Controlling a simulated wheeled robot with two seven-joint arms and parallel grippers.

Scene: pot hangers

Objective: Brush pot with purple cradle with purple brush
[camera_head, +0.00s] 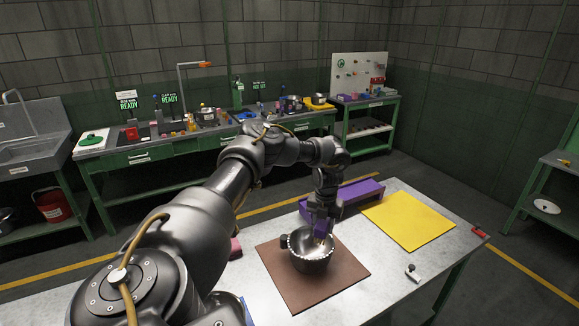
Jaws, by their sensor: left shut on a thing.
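A shiny metal pot (312,260) stands on a brown mat (292,289) on the near table. My left gripper (321,226) comes down from above at the pot's far rim. It is shut on a purple brush (319,231), whose lower end reaches to or into the pot's opening. My wrist partly hides the brush, and I cannot tell whether it touches the pot's inside. A long purple cradle (352,196) lies on the table behind the pot, partly hidden by my left gripper. My right gripper is not in view.
A yellow mat (409,218) lies bare on the table to the right. A small grey-and-white item (412,273) and a red item (480,233) lie near the right edge. A pinkish item (236,247) lies left of the brown mat. Green workbenches (170,150) line the back wall.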

